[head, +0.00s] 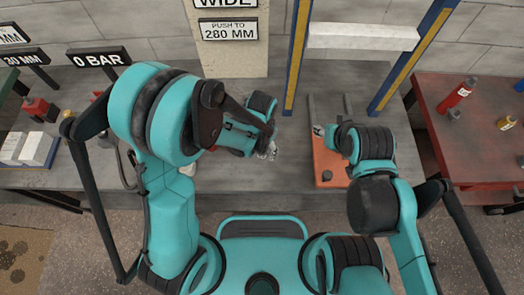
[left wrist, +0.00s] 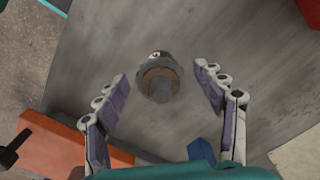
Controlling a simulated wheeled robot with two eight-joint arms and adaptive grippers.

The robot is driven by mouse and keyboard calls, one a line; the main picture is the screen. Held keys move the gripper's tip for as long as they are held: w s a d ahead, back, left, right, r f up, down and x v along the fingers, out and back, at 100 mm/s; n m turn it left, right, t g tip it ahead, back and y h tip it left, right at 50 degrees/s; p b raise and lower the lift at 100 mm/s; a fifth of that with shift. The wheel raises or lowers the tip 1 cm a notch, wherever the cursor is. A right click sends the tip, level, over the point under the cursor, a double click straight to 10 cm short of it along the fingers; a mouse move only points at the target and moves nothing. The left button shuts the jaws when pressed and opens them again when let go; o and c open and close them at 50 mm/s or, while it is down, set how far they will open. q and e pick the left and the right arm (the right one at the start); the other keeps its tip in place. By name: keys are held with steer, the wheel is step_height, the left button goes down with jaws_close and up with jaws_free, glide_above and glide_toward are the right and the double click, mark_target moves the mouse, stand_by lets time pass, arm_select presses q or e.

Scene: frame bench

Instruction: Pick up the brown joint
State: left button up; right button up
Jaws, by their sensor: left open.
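The brown joint (left wrist: 159,82), a short round piece with a grey flange and a brownish band, stands on the grey bench in the left wrist view. My left gripper (left wrist: 162,74) is open, with one finger on each side of the joint in that view; I see no contact. In the head view my left gripper (head: 268,152) points down over the middle of the bench, and I cannot make out the joint there. My right gripper (head: 321,131) is over the orange board, partly hidden by its own arm, and its jaws are too small to read.
The orange board (head: 327,166) lies right of my left gripper and carries a small dark knob. Blue and yellow posts (head: 298,55) hold a white crossbar (head: 362,37) behind. A red table (head: 470,150) stands at the right. Signs and a white block (head: 38,149) are at the left.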

arm_select(q)
step_height(320, 180, down, 2)
steer(key=shift+w+f, duration=0.1)
steer(key=shift+r, duration=0.2)
arm_select(e)
steer(key=shift+f, duration=0.45)
arm_select(q)
jaws_close()
